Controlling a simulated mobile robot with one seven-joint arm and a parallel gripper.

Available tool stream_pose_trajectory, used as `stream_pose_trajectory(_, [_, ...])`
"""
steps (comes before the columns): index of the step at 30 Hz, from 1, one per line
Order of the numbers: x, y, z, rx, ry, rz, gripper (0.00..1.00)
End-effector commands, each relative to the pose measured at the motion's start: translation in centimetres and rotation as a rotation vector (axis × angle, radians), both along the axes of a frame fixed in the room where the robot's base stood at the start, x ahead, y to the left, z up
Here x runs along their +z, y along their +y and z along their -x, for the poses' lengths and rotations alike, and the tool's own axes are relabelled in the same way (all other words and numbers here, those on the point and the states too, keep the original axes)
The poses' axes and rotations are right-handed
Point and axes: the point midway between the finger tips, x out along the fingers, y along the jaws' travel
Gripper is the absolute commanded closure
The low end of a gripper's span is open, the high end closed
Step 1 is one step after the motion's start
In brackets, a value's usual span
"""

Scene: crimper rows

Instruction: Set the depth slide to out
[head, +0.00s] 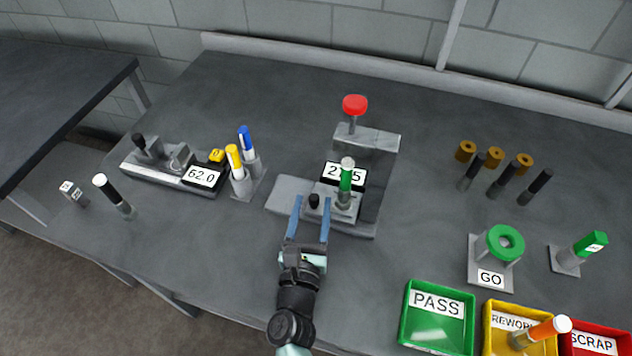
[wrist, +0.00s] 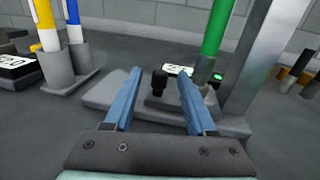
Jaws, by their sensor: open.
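The crimper press (head: 368,160) stands mid-bench, a grey upright with a red-topped lever (head: 354,105) and a flat base. On its base is a small block with a short upright black knob (head: 314,201), which looks like the depth slide. The knob also shows in the wrist view (wrist: 159,82). A green, white-topped cylinder (head: 346,180) stands upright beside it, partly covering the press display (head: 345,173). My gripper (head: 312,206) is open and empty, its blue fingers on either side of the knob as seen. Contact cannot be told. No slide position marking is readable.
A gauge reading 62.0 (head: 203,177) and a holder with yellow and blue pens (head: 246,188) stand left. Right are dark pegs (head: 503,180), brown rings (head: 494,157), a GO stand (head: 490,278) and a PASS tray (head: 437,301). The bench in front of the press is largely clear.

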Motion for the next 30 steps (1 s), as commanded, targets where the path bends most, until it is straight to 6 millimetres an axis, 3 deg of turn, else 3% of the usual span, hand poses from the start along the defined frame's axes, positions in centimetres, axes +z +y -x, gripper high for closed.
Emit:
stream_pose_trajectory(3, [0.1, -0.4, -2.2, -0.002, -0.003, 0.000, 0.44])
stream_pose_trajectory(9, [0.0, -0.8, -4.7, -0.001, -0.001, 0.002, 0.44])
stream_pose_trajectory(23, [0.0, -0.9, -5.6, 0.000, 0.000, 0.002, 0.44])
stream_pose_trajectory(30, [0.0, -0.9, -5.6, 0.000, 0.000, 0.002, 0.87])
